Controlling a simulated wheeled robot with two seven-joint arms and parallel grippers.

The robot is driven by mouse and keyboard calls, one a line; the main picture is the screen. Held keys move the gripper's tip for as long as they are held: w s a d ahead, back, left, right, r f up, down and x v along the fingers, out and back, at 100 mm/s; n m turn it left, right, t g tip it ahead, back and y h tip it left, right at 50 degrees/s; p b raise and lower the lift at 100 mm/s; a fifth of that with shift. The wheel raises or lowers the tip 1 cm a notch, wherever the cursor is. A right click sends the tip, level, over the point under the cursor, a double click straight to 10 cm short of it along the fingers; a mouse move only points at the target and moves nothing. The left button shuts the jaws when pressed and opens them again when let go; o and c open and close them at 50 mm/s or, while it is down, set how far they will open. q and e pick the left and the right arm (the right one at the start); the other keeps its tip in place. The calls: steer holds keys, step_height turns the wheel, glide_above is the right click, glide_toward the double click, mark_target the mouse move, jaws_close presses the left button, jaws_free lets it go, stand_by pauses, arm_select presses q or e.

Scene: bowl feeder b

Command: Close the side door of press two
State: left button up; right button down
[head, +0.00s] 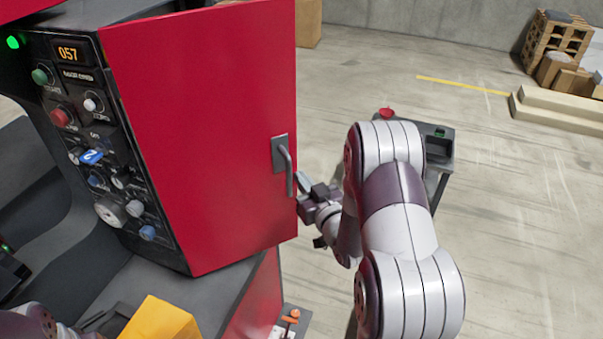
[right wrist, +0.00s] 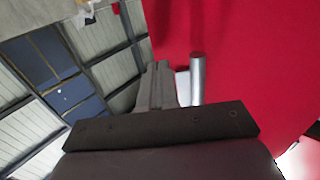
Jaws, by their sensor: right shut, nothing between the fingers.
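Press two has a dark control panel (head: 95,140) with a blue label reading 2. Its red side door (head: 205,130) stands angled to the red lower side (head: 255,305), so it looks open; how far I cannot tell. A grey handle (head: 288,167) sits near the door's right edge. My right gripper (head: 304,184) is shut and empty, just right of the handle and close to the door's edge. In the right wrist view its fingertips (right wrist: 161,72) lie beside the handle (right wrist: 197,80), not around it; contact is unclear. My left gripper (head: 100,318) shows only partly at lower left.
A yellow box (head: 160,320) is at the bottom edge, in front of the press. A small dark cart (head: 440,147) stands behind my right arm. Pallets and boxes (head: 560,50) are far right by the wall. The floor between is clear.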

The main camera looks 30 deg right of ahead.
steer(key=shift+w+a, duration=0.1)
steer(key=shift+w, duration=0.45)
